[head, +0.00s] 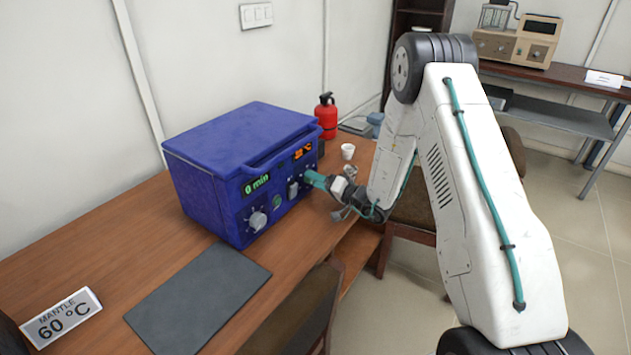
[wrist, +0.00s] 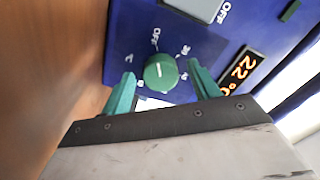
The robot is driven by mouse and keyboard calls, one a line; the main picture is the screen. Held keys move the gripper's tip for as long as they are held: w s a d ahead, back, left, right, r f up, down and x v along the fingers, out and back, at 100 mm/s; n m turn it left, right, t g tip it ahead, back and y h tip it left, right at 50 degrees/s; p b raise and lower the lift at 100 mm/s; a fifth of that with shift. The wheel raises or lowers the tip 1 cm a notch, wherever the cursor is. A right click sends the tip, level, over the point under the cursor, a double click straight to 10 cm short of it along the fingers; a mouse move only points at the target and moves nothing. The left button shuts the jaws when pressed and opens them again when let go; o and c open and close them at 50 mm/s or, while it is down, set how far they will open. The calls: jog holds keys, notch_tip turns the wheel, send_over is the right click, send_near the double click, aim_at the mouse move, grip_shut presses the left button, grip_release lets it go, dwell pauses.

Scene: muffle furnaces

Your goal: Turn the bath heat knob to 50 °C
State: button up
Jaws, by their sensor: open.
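The blue bath (head: 220,165) stands on the wooden table in the head view, its front panel facing right and toward me. In the wrist view the green heat knob (wrist: 161,72) sits on the blue panel, with a white pointer line and printed marks around it, including OFF. An orange display (wrist: 240,72) beside it reads 22 °C. My gripper (wrist: 163,88) is open, with one green finger on each side of the knob; I cannot tell whether either touches it. In the head view my gripper (head: 318,182) is at the panel's right end and hides the knob.
A white cup (head: 348,151) and a red extinguisher-like bottle (head: 326,116) stand beyond the bath. A chair (head: 300,315) stands at the table's front edge.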

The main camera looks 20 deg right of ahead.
jog(key=shift+w+a, duration=0.25)
jog(key=shift+w, duration=0.1)
jog(key=c, duration=1)
